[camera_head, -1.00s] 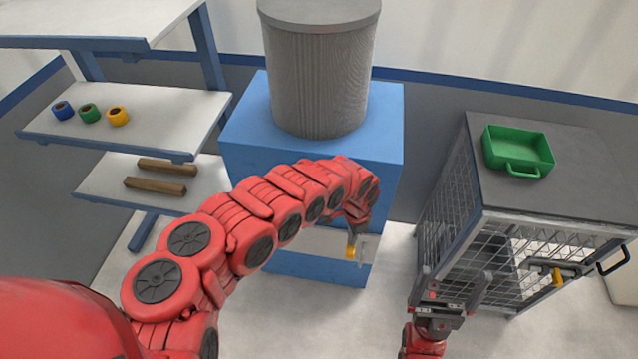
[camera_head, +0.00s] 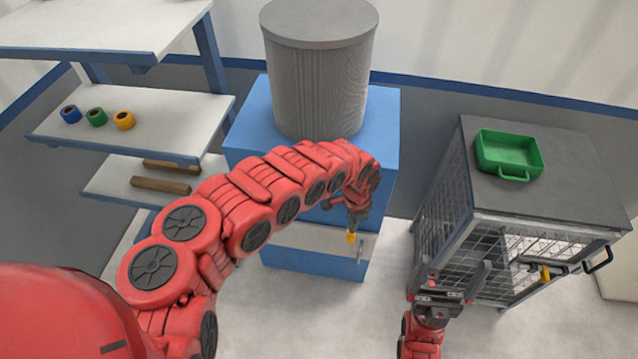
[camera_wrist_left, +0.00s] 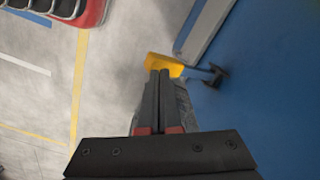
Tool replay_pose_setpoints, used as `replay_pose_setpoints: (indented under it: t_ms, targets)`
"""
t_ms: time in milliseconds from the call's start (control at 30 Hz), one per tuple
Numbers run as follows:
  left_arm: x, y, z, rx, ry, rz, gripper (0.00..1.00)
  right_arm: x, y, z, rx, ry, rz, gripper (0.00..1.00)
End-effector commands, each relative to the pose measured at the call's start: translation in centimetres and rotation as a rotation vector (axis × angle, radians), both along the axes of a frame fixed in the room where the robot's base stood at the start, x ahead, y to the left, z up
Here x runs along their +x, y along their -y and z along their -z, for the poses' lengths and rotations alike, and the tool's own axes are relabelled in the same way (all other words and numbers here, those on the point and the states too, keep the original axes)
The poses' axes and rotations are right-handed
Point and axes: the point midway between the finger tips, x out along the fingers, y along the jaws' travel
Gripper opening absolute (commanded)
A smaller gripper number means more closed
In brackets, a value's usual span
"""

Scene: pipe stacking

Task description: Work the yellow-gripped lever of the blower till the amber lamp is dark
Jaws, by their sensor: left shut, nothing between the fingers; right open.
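The blower is a blue cabinet (camera_head: 255,135) with a grey ribbed cylinder (camera_head: 320,85) on top. Its lever's yellow grip (camera_head: 351,237) shows low at the front, and the wrist view also shows the grip (camera_wrist_left: 163,64) on a dark rod beside the blue face. My left gripper (camera_head: 354,219) is shut and empty, its fingertips (camera_wrist_left: 158,73) right at the yellow grip; whether they touch it I cannot tell. I see no amber lamp; my left arm covers much of the cabinet front. My right gripper (camera_head: 452,272) is open and empty, in front of the cage.
A wire cage (camera_head: 445,205) stands right, with a green tray (camera_head: 510,155) on top and a yellow-gripped latch (camera_head: 545,273) at its front. Shelves at left hold tape rolls (camera_head: 97,117) and wooden bars (camera_head: 160,186). Floor between blower and cage is clear.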

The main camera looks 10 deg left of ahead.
Motion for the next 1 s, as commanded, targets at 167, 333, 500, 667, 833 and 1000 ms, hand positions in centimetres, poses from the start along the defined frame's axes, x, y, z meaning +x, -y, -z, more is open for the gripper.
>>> replay_pose_setpoints:
  t_ms: [167, 333, 500, 667, 833, 1000]
  targets:
    - [0.0, 0.0, 1.5, -0.001, -0.001, 0.000, 0.00, 0.0, 0.0, 1.3, 0.000, 0.000, 0.000, 1.00]
    - [0.0, 0.0, 3.4, -0.001, -0.001, -0.001, 0.00, 0.0, 0.0, 2.9, 0.000, 0.000, 0.000, 1.00]
    - [0.0, 0.0, 5.3, 0.000, 0.000, 0.001, 0.00, 0.0, 0.0, 4.5, 0.000, 0.000, 0.000, 1.00]
    - [-0.1, 0.1, 7.1, 0.000, -0.001, 0.001, 0.00, 0.0, 0.0, 5.9, 0.000, 0.000, 0.000, 1.00]
    - [-0.1, 0.0, 9.0, -0.001, -0.001, 0.000, 0.00, 0.0, 0.0, 7.5, 0.000, 0.000, 0.000, 1.00]
    - [0.0, 0.0, 9.6, 0.000, 0.000, 0.000, 0.00, 0.0, 0.0, 7.9, 0.000, 0.000, 0.000, 1.00]
